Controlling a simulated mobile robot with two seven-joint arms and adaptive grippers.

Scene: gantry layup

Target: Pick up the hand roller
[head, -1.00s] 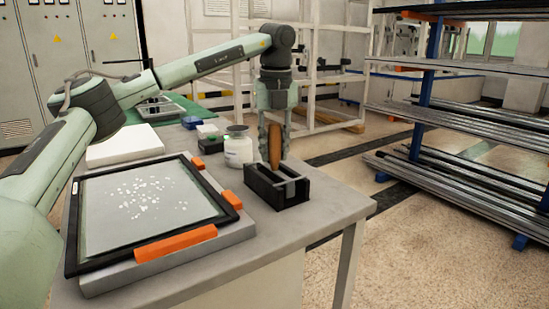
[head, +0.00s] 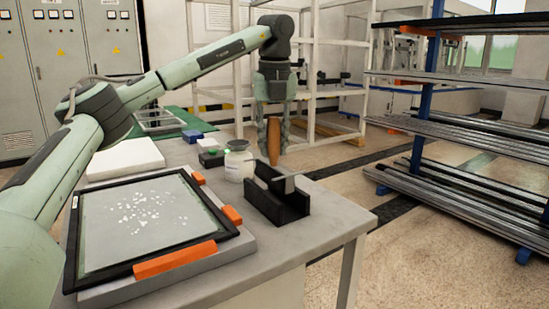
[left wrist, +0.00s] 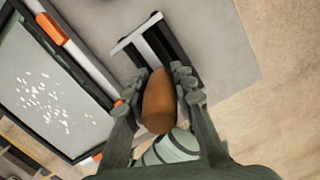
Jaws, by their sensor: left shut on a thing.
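My left gripper (head: 273,148) is shut on the handle, above the holder. In the left wrist view the handle (left wrist: 158,102) lies between the two fingers, and the black holder with light bars (left wrist: 145,42) is beyond it. Whether the grey part is fully clear of the holder cannot be told. My right gripper is not in view.
A black-framed panel with white flakes (head: 140,215) and orange blocks (head: 175,260) lies on the grey table (head: 330,225). A white jar (head: 238,165) and small green and blue boxes stand left of the holder. A shelf rack (head: 435,75) of bars stands at the right.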

